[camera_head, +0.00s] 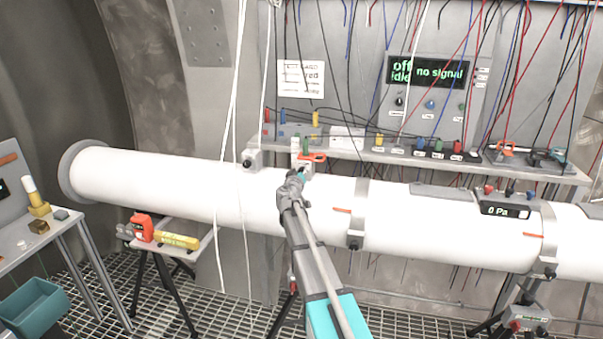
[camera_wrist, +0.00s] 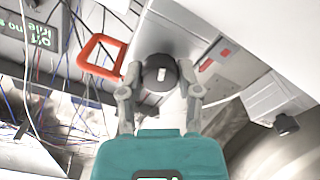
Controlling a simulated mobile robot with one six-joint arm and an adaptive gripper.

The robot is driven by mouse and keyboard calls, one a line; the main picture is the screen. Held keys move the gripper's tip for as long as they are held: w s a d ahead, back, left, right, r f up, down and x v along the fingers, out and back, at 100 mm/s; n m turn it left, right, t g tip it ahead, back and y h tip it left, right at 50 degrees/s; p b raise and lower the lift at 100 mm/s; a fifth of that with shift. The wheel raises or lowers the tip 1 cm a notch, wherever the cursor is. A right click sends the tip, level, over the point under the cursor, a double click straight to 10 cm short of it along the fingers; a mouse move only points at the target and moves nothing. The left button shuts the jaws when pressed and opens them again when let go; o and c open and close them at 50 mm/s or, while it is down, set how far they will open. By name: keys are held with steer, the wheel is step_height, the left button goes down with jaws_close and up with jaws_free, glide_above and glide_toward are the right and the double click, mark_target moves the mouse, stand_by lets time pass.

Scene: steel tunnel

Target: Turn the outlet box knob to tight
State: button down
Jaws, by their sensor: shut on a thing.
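My gripper (camera_wrist: 160,90) has its two grey fingers on either side of a round black knob (camera_wrist: 159,73) with a short white mark, and it is shut on the knob. The knob sits on a pale grey box (camera_wrist: 205,60) with a small red and white label. In the head view my gripper (camera_head: 298,178) reaches the top of the white pipe at this box (camera_head: 296,146); the knob is hidden there behind the gripper. A red-orange loop handle (camera_wrist: 101,56) stands beside the knob, and it also shows in the head view (camera_head: 313,157).
A second box (camera_head: 252,157) with a black knob is on the pipe (camera_head: 150,180) just left. A panel screen (camera_head: 428,72) reads "no signal"; a gauge (camera_head: 505,210) reads "0 Pa". Loose wires hang in front of the panel. A side table (camera_head: 25,245) stands left.

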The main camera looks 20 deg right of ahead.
steer(key=shift+m, duration=2)
steer(key=shift+c, duration=1.5)
jaws_free()
steer(key=shift+s, duration=0.1)
steer(key=v, duration=1.2)
